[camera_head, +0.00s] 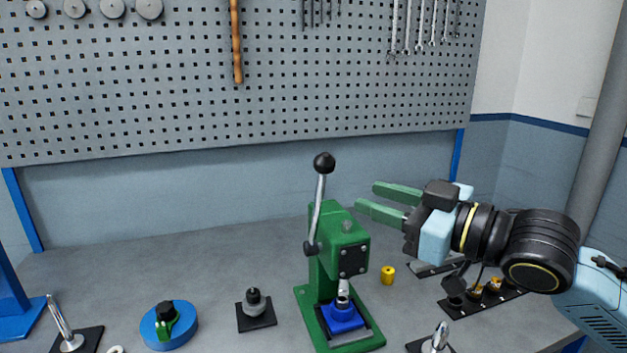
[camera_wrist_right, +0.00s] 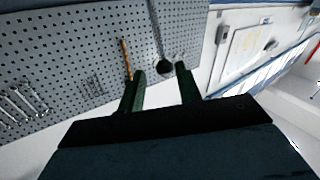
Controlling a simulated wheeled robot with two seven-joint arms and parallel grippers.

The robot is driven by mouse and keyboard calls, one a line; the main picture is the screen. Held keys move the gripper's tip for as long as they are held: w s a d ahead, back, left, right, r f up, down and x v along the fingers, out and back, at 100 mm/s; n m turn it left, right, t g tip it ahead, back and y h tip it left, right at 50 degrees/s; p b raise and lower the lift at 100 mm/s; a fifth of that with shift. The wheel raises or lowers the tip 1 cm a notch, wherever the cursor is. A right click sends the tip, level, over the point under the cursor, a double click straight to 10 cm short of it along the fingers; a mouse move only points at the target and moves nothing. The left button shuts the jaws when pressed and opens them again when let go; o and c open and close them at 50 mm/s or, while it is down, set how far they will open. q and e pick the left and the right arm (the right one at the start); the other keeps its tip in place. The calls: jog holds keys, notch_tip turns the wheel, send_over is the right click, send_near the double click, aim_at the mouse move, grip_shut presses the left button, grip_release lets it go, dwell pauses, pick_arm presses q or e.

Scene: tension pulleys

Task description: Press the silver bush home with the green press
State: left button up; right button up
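The green press (camera_head: 326,268) stands upright on the bench, its lever (camera_head: 318,205) raised and ending in a black knob (camera_head: 324,163). A blue block (camera_head: 342,316) sits on the press base under the ram. A small silver piece (camera_head: 343,288) shows just above the block; I cannot tell whether it is the bush or the ram tip. My right gripper (camera_head: 368,196) is open and empty, its green fingers pointing left toward the lever, apart from it. My left gripper is out of view.
A yellow part (camera_head: 388,274) stands right of the press. A black rack (camera_head: 482,300) with small parts lies under my right arm. A grey knobbed part (camera_head: 255,304) and a blue disc (camera_head: 170,326) stand left of the press. A pegboard (camera_head: 180,90) is behind.

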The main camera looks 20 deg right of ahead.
jog(key=p, duration=0.2)
send_over(317, 210)
jog(key=shift+a, duration=0.35)
grip_shut()
jog(key=shift+f, duration=0.1)
